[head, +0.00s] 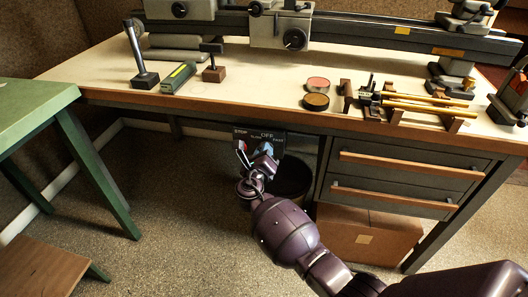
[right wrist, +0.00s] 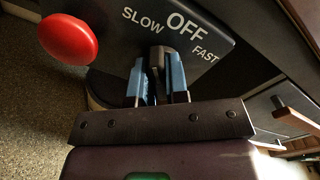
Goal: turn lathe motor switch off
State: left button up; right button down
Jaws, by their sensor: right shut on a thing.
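The lathe motor switch panel (head: 259,138) hangs under the front edge of the bench. In the right wrist view the dark panel (right wrist: 213,47) carries the white words SLOW, OFF and FAST and a round red button (right wrist: 67,38) at its left. My right gripper (head: 262,152) is at the panel. In the right wrist view its blue-lined fingers (right wrist: 158,75) are shut on the dark switch lever (right wrist: 157,58), just below the lettering. The fingers hide most of the lever, so I cannot tell exactly which word it points at. My left gripper is not in view.
The lathe (head: 290,25) stands on the bench (head: 240,88) above the panel. A dark round bin (head: 293,178) is on the floor behind my right gripper. Drawers (head: 405,179) and a cardboard box (head: 368,236) are to the right. A green table (head: 35,117) stands at left.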

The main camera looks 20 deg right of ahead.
jog(key=shift+m, duration=1.1)
jog(key=m, duration=0.3)
jog(key=shift+m, duration=1.3)
